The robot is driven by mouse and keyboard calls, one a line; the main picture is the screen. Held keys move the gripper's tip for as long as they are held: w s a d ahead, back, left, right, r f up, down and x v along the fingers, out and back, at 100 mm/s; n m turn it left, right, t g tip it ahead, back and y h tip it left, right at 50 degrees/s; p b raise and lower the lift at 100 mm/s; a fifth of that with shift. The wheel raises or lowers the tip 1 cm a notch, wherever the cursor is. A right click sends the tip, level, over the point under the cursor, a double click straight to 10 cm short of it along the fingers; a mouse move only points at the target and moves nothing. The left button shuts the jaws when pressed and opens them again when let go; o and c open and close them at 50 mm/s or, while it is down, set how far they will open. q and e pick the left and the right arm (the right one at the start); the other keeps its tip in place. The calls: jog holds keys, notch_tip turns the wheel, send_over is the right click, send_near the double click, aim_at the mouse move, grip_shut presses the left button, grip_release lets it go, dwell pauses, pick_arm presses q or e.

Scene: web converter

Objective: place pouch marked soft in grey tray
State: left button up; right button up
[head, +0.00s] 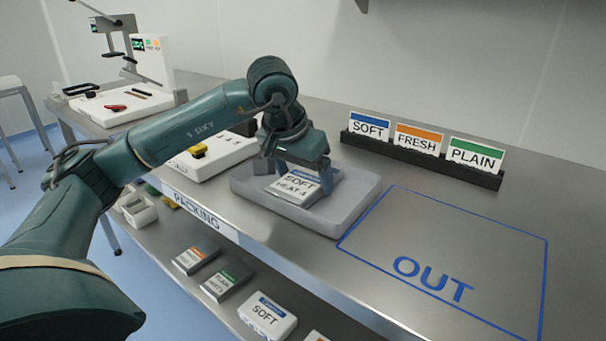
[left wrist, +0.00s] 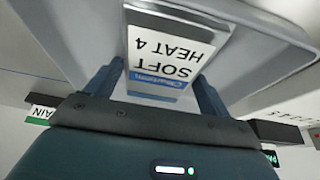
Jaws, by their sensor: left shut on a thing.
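The pouch marked SOFT, HEAT 4 (head: 301,190) is white with a blue band and sits within the outline of the grey tray (head: 340,217) on the steel packing table. My left gripper (head: 297,176) reaches down over the tray and is shut on this pouch. In the left wrist view the pouch (left wrist: 168,54) lies between the two blue fingers of the gripper (left wrist: 163,82), its label upside down. I cannot tell whether the pouch touches the tray floor. My right gripper is not in view.
Several more pouches lie on the shelf below, one also marked SOFT (head: 267,316). A black rack (head: 422,160) with SOFT, FRESH and PLAIN cards stands behind. The blue-outlined OUT area (head: 450,250) is clear. White machine bases (head: 205,157) stand to the left of the tray.

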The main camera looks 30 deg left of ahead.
pick_arm(q)
jog(key=o, duration=1)
jog(key=shift+r, duration=0.25)
jog(key=p+v, duration=0.1)
jog(key=v, duration=1)
jog(key=shift+s+r+p, duration=0.25)
jog(key=shift+r+p, duration=0.05)
jog(key=shift+p, duration=0.05)
